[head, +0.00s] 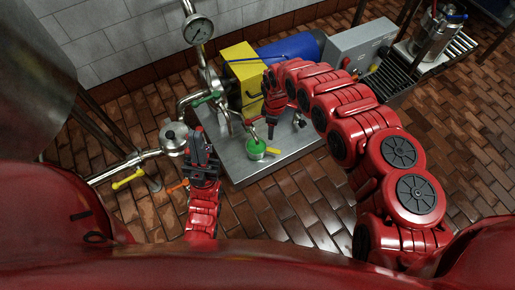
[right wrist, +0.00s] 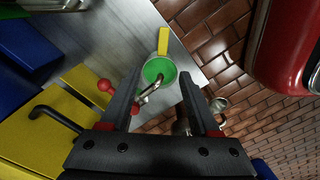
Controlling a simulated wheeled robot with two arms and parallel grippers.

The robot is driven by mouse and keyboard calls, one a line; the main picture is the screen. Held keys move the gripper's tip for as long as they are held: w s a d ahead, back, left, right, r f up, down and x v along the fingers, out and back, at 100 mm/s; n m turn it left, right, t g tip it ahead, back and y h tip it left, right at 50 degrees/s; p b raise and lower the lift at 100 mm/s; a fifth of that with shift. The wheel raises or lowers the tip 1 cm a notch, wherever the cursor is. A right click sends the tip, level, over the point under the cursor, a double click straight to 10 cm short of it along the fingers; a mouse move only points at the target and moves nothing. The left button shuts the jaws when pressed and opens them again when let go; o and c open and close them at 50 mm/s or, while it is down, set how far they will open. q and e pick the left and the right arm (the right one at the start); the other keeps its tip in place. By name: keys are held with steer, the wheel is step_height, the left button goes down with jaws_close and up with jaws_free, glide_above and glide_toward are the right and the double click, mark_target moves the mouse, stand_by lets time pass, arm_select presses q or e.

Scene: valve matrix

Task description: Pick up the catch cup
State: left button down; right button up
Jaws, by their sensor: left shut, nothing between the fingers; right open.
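The catch cup (head: 256,150) is a small cup, green inside, with a yellow handle. It stands on the steel bench top near its front edge, with a bent metal spout over it. In the right wrist view the cup (right wrist: 158,68) shows beyond the fingertips, its yellow handle pointing away and the spout end crossing its opening. My right gripper (head: 271,134) points down just right of and behind the cup. It is open, and nothing lies between its fingers (right wrist: 160,80). My left gripper (head: 199,135) is shut and empty, left of the bench.
A yellow box (head: 240,70) and blue motor (head: 290,47) stand behind the cup, with a grey control box (head: 360,48) further right. A pressure gauge (head: 198,29) and pipes rise at the left.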

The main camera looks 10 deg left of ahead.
step_height(320, 180, down, 10)
steer(key=b, duration=0.4)
steer(key=shift+w+a+f, duration=0.1)
steer(key=shift+f, duration=0.15)
steer(key=shift+f+b, duration=0.55)
steer(key=shift+f, duration=0.05)
steer(key=f+b, duration=0.1)
steer(key=f, duration=0.1)
steer(key=s+f+b, duration=0.1)
steer(key=f, duration=0.1)
steer(key=shift+b, duration=0.3)
steer(key=shift+w+f+b, duration=0.1)
steer(key=shift+f+b, duration=0.3)
steer(key=shift+f, duration=0.05)
steer(key=shift+r, duration=0.15)
jaws_close()
